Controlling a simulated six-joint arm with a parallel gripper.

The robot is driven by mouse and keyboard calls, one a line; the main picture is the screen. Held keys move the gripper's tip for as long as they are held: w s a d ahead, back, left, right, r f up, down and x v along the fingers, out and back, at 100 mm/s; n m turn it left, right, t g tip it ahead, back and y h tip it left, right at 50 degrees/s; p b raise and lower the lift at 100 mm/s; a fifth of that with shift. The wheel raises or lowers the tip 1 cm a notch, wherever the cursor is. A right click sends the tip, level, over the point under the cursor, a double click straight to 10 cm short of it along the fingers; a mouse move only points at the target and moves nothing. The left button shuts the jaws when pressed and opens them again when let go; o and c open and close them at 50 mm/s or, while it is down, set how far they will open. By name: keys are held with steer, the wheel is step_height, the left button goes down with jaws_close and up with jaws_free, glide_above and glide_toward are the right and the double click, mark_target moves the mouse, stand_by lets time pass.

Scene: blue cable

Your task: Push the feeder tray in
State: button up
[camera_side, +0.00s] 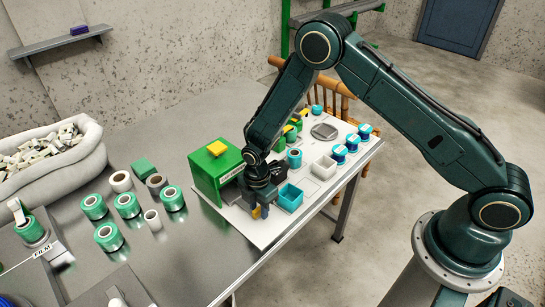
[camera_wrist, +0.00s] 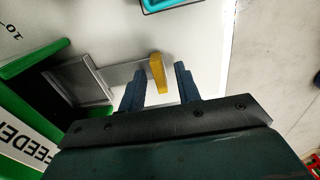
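The green feeder box (camera_side: 208,180) stands on the white board, with a yellow block (camera_side: 217,148) on top. In the wrist view its green wall (camera_wrist: 35,62) and FEEDER label (camera_wrist: 25,140) are at the left. The grey feeder tray (camera_wrist: 82,82) sticks out of the box. A flat grey strip links it to an upright yellow handle (camera_wrist: 158,75). My gripper (camera_wrist: 158,83) is open, its two dark fingers on either side of the handle with gaps showing. In the side view my gripper (camera_side: 259,208) is low beside the box and hides most of the tray.
A teal bin (camera_side: 290,197) sits close to the right of my gripper; its edge shows in the wrist view (camera_wrist: 170,4). Green spools (camera_side: 127,205) stand on the metal table at left.

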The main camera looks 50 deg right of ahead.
steer(key=shift+r, duration=0.1)
step_height(320, 180, up, 14)
steer(key=shift+f, duration=0.2)
stand_by(0.8)
steer(key=o, duration=0.6)
steer(key=shift+o, duration=0.2)
steer(key=m, duration=1.8)
steer(key=shift+r, duration=0.3)
steer(key=shift+f, duration=0.15)
